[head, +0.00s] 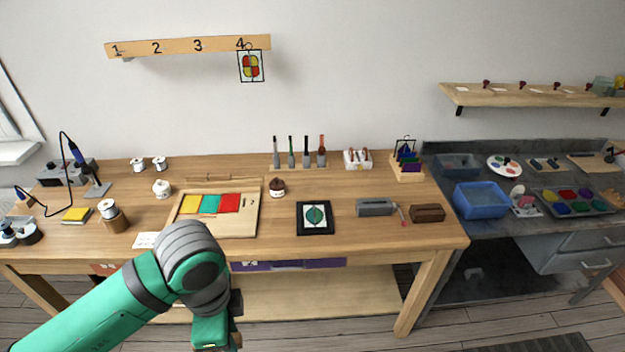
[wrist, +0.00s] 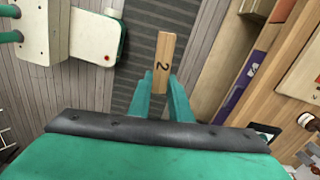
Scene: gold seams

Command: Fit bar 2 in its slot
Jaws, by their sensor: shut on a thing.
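Bar 2 is a short light-wood bar with a black "2" on it (wrist: 165,52), seen in the wrist view. My gripper (wrist: 163,82) is shut on its lower end, and the bar sticks out past the fingertips. In the head view my gripper (head: 212,332) hangs low at the bottom edge, in front of the workbench, and the bar cannot be made out there. A wooden tray (head: 220,229) lies on the bench with yellow, teal and red panes in it. A small dark mark like a "2" shows at its right side. The slot itself is too small to tell.
A black-framed leaf panel (head: 314,233), a grey block (head: 375,207) and a brown block (head: 427,213) lie right of the tray. A small dark-topped jar (head: 277,187) stands near its back right corner. My arm partly covers the bench's front edge.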

